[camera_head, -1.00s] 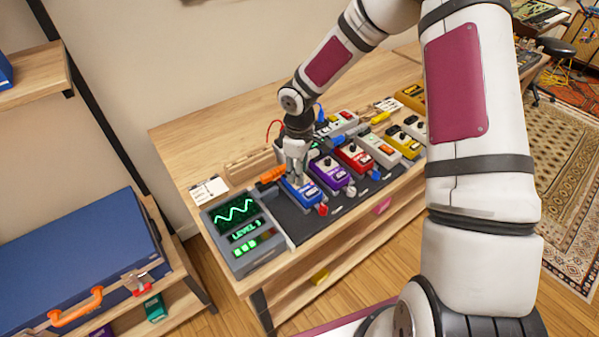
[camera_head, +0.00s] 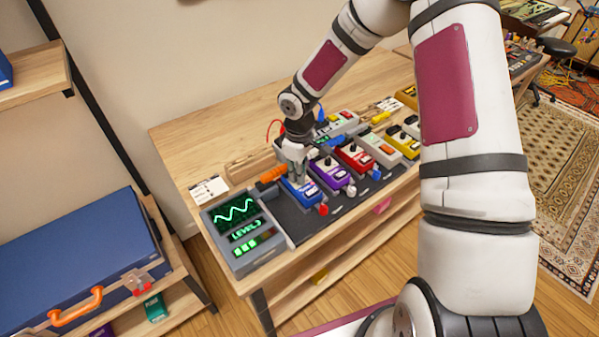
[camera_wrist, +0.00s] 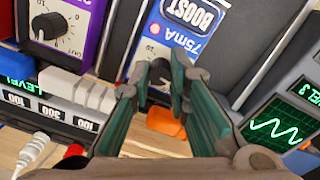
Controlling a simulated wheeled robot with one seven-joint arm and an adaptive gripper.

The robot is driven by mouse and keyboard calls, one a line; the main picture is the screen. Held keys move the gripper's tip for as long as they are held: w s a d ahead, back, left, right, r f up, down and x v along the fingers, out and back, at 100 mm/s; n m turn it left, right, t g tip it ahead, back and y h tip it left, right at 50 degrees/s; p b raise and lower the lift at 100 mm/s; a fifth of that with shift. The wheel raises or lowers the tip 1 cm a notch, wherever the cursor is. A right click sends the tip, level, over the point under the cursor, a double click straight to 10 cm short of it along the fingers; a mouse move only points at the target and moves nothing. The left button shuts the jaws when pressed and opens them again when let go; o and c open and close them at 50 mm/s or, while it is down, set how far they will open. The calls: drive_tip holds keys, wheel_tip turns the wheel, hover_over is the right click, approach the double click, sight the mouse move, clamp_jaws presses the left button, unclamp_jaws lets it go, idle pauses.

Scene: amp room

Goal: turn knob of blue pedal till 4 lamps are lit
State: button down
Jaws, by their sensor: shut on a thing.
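The blue pedal (camera_head: 309,195) stands at the left end of the pedal row on the dark mat. In the wrist view the blue pedal (camera_wrist: 196,24) carries the words BOOST and 75mA. My gripper (camera_head: 297,178) points down at its knob end. In the wrist view my gripper (camera_wrist: 161,72) is shut on the dark knob (camera_wrist: 159,84), which its fingers mostly hide. The grey meter box (camera_head: 236,262) shows a green wave, the text LEVEL 3 and a lamp row with 3 lamps looking lit green.
A purple pedal (camera_head: 330,175) stands close on the right, with a red pedal (camera_head: 357,158) beyond it. An orange plug (camera_head: 271,174) lies just left of the blue pedal. A grey box (camera_wrist: 45,113) with white buttons stands behind the pedals.

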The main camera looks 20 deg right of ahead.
drive_tip(key=c, duration=1.5)
unclamp_jaws()
wheel_tip(320, 180, up, 12)
drive_tip(key=shift+s+a+r, duration=0.1)
